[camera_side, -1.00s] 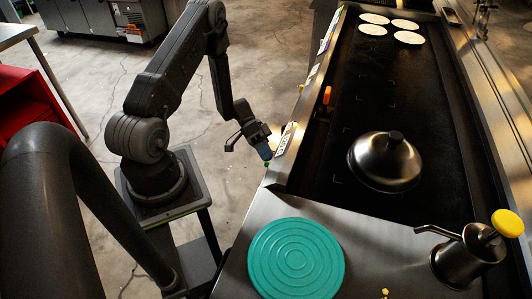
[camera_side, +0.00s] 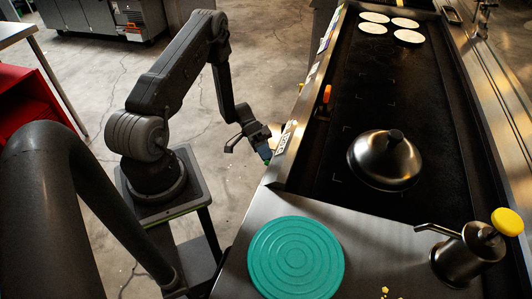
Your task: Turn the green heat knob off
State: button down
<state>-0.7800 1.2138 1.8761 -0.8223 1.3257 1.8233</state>
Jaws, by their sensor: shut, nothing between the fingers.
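My gripper (camera_side: 264,152) is at the front left face of the griddle (camera_side: 345,150), beside a label strip on its edge. Its fingers are shut with nothing visible between them. A small bit of green, likely the green heat knob (camera_side: 266,161), shows just below the fingertips. Most of the knob is hidden by the gripper and the griddle edge, so I cannot tell its angle or whether the fingers touch it.
A steel dome lid (camera_side: 385,160) sits on the griddle, and several tortillas (camera_side: 390,27) lie at its far end. A teal ridged disc (camera_side: 296,257) and a yellow-topped steel dispenser (camera_side: 468,255) stand on the near counter. An orange-handled tool (camera_side: 325,97) lies along the griddle's left edge.

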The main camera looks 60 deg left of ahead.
jog(key=shift+s+d+f+n+g+h, duration=0.15)
jog(key=shift+f+n+h, duration=0.15)
jog(key=shift+n+h, duration=0.25)
jog(key=shift+w+f+n+g+h, duration=0.15)
jog(key=shift+f+n+h, duration=0.15)
jog(key=shift+n+h, duration=0.25)
dwell(1.1)
jog(key=shift+s+f, duration=0.15)
jog(key=shift+f, duration=0.05)
dwell(1.5)
dwell(0.6)
